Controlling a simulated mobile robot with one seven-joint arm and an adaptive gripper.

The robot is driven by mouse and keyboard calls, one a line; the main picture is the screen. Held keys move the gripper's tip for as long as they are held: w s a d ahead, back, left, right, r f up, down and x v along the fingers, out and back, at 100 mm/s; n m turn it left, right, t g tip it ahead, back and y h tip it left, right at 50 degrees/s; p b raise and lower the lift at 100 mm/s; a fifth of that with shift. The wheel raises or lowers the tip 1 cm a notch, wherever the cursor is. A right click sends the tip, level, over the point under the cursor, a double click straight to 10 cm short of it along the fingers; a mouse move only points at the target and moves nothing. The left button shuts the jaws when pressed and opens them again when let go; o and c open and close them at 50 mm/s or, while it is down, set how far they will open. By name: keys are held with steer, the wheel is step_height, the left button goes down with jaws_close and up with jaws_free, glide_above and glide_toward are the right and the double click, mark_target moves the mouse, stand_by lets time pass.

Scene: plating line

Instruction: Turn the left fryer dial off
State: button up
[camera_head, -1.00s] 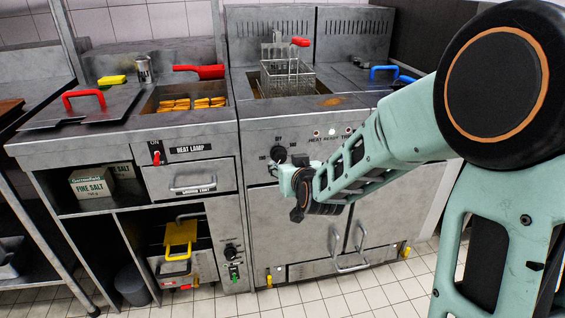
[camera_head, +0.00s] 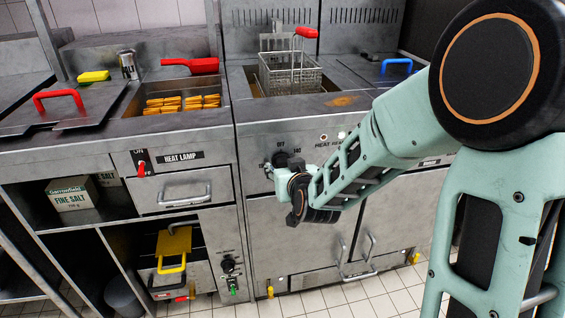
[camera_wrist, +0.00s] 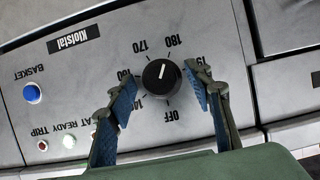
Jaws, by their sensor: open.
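The left fryer dial (camera_wrist: 160,77) is a round black knob in the wrist view. The OFF label (camera_wrist: 167,116) is below the knob. My gripper (camera_wrist: 161,84) is open, with its blue-padded fingers on the left and right of the dial. A gap shows between each finger and the knob; I cannot tell how far the tips are from the panel. In the head view, my gripper (camera_head: 270,167) is at the fryer front, and the dial (camera_head: 282,159) is partly hidden there.
The fryer panel also bears a blue basket button (camera_wrist: 32,93) and indicator lights. A fry basket (camera_head: 290,75) with a red handle sits in the fryer above. To the left are a red heat lamp switch (camera_head: 142,168), a tray of fries (camera_head: 180,104) and a cabinet handle (camera_head: 184,198).

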steer(key=shift+w+f, duration=0.1)
steer(key=shift+w, duration=0.05)
steer(key=shift+c, duration=0.2)
steer(key=c, duration=1.1)
steer(key=shift+a, duration=0.1)
